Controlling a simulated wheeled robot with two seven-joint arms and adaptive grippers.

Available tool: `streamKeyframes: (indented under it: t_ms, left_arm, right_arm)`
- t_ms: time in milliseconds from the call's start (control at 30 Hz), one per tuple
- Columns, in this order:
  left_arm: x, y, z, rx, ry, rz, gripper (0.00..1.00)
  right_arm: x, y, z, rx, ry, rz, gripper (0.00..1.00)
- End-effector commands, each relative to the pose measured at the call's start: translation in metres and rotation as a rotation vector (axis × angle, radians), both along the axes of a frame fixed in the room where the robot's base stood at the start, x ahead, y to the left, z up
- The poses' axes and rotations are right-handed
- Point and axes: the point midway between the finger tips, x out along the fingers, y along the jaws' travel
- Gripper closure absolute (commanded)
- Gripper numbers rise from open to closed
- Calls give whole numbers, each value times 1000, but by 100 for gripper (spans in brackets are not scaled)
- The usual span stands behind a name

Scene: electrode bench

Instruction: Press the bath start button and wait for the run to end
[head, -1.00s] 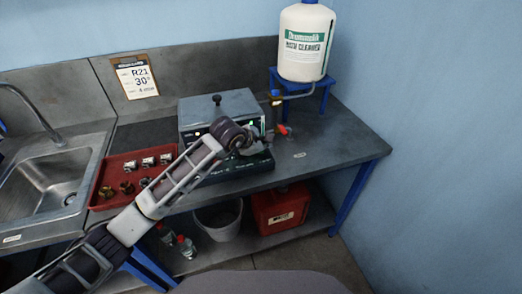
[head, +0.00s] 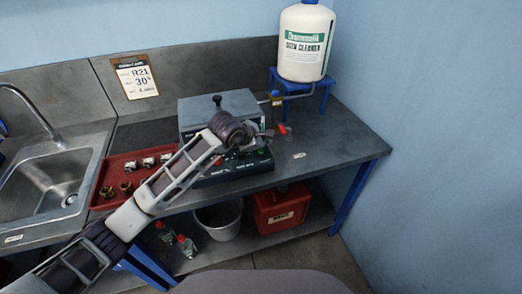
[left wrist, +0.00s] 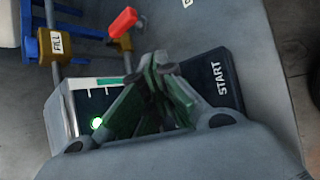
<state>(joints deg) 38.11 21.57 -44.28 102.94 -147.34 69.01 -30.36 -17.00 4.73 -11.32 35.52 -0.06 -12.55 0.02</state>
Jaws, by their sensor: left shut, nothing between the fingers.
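The bath (head: 222,104) is a grey lidded box with a knob on top, standing on the bench. My left gripper (head: 262,143) is at its front right, over the dark control panel (head: 232,172). In the left wrist view, the fingers (left wrist: 160,65) are closed together and empty, beside the white START lettering on the dark panel (left wrist: 222,88). The fingers hide the button, so I cannot tell whether they touch it. My right gripper is not in view.
A red tray (head: 112,170) with several metal parts lies left of the bath, beside the sink (head: 45,180). A white cleaner jug (head: 306,45) stands on a blue stand (head: 325,82). A red-handled valve (left wrist: 122,22) is close to the fingers. A notice (head: 136,77) reads R21, 30°.

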Motion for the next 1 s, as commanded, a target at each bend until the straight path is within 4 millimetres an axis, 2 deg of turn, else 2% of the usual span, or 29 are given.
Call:
streamKeyframes:
  t_ms: [400,800,1000]
  left_arm:
    - [0,0,25,0,-2,-1,100]
    - [0,0,47,-1,-1,0,100]
    - [0,0,50,-1,0,-1,100]
  right_arm:
    - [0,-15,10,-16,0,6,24]
    - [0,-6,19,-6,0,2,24]
    - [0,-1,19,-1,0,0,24]
